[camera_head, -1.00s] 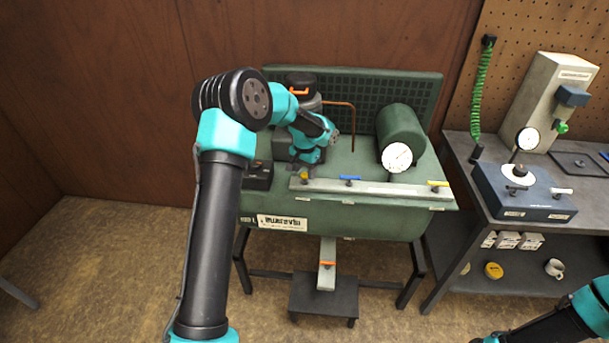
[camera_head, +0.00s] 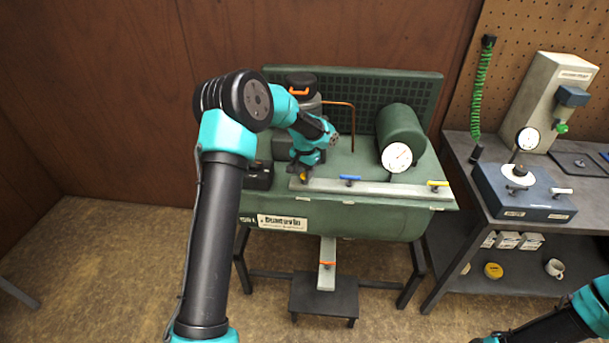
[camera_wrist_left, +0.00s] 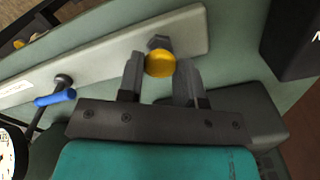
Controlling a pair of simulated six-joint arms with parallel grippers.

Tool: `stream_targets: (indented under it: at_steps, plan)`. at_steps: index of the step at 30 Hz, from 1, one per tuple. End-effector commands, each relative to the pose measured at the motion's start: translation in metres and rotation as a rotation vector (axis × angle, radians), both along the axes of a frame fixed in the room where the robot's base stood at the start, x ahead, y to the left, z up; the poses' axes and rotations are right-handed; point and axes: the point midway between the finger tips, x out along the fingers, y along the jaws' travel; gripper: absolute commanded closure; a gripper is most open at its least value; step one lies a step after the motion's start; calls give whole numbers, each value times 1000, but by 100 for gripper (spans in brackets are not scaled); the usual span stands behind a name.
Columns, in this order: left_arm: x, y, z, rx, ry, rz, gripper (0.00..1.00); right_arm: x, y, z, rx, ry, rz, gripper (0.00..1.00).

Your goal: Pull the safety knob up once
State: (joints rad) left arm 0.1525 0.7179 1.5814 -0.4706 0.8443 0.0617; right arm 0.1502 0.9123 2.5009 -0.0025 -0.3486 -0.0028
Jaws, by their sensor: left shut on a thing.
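The yellow knob (camera_wrist_left: 160,64), the one that fits the safety knob, sits at the left end of the pale manifold bar (camera_head: 385,188) on the green machine. My left gripper (camera_head: 303,177) is down at that end of the bar. In the left wrist view its two fingers stand on either side of the knob, shut on it. In the head view the knob is mostly hidden by the gripper. My right arm shows at the lower right, but its gripper is out of frame.
On the same bar are a blue-handled valve (camera_head: 350,178) and a yellow-handled valve (camera_head: 438,183). A green cylinder (camera_head: 401,125) with a white gauge (camera_head: 397,158) stands behind them. A grey workbench (camera_head: 455,165) with a blue box (camera_head: 525,193) is at the right.

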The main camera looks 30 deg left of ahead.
Motion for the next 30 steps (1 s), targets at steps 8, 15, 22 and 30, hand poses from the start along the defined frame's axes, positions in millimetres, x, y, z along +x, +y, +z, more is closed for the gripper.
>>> stream_targets:
  at_steps: [8, 15, 22, 30]
  plan:
    - [0, 0, 0, 0, 0, 0, 84, 0, 0, 0, 0, 0, 0, 57]
    - [0, 0, 0, 0, 0, 0, 84, 0, 0, 0, 0, 0, 0, 57]
    - [0, 0, 3, 0, -1, 0, 84, 0, 0, 0, 0, 0, 0, 57]
    - [0, 0, 6, 0, 0, 0, 84, 0, 0, 0, 0, 0, 0, 57]
